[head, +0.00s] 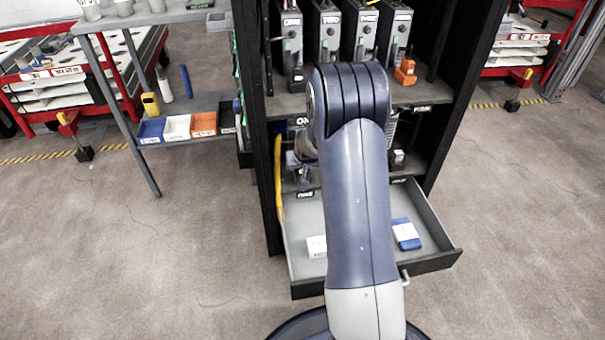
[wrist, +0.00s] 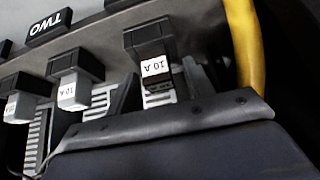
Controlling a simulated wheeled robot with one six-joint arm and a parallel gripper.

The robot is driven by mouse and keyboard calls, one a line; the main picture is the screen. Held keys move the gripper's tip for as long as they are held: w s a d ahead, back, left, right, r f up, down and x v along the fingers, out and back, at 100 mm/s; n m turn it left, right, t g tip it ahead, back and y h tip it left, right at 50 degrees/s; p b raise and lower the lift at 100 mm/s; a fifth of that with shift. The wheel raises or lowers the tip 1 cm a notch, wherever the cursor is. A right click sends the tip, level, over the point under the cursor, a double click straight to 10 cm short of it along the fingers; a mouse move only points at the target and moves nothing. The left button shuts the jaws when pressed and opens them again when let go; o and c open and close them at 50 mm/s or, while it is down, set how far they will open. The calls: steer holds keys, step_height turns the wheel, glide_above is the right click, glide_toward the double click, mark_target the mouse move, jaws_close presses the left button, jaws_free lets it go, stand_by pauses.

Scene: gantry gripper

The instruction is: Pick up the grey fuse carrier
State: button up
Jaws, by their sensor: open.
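Several dark fuse carriers with white "10 A" labels hang in a row in the wrist view, where the lettering is upside down. The right carrier (wrist: 148,50) has a black end below its label. The middle carrier (wrist: 72,80) and the left carrier (wrist: 22,95) have pale grey ends. My gripper (head: 303,172) is open at the cabinet's lower bay in the head view, mostly hidden behind my arm.
A yellow hose (wrist: 245,45) stands close at the right in the wrist view. In the head view it runs down the cabinet's left side (head: 278,180). Below, an open drawer (head: 440,262) holds a white box (head: 316,246) and a blue-and-white box (head: 406,234).

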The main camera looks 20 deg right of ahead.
steer(key=shift+c, duration=0.3)
steer(key=c, duration=1)
steer(key=shift+o, duration=0.2)
steer(key=shift+r, duration=0.15)
steer(key=shift+r+p, duration=1)
steer(key=shift+r, duration=0.3)
steer(key=shift+f, duration=0.1)
steer(key=shift+b, duration=0.45)
